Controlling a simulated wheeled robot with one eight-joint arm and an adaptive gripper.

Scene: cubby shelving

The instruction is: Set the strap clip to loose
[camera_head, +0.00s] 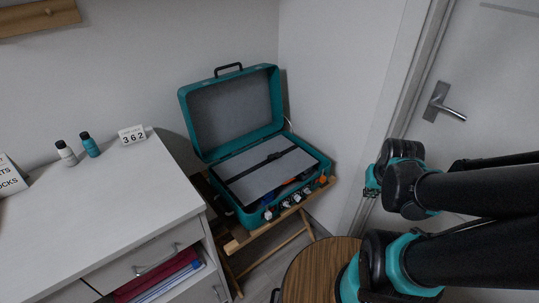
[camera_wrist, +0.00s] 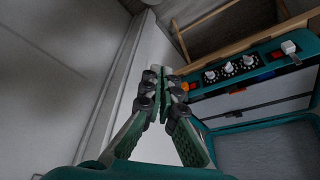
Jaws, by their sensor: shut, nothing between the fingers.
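The strap clip (camera_head: 274,156) is a small dark piece on a black strap that runs across the grey panel (camera_head: 262,178) inside an open teal case (camera_head: 227,166). Its exact setting is too small to tell. In the wrist view the strap (camera_wrist: 256,106) crosses the pale panel at right. My gripper (camera_wrist: 163,80) is shut and empty, with its fingertips together. It is apart from the case, which lies to its right in the wrist view. In the head view my gripper (camera_head: 372,182) is right of the case, in front of the door side, partly hidden by my arm.
The case stands on a wooden folding stand (camera_head: 236,244), with knobs (camera_wrist: 229,69) and an orange part (camera_wrist: 212,86) along its front edge. A white dresser (camera_head: 90,210) is at left, a round wooden stool (camera_head: 312,268) at front, and a door with a handle (camera_head: 440,102) at right.

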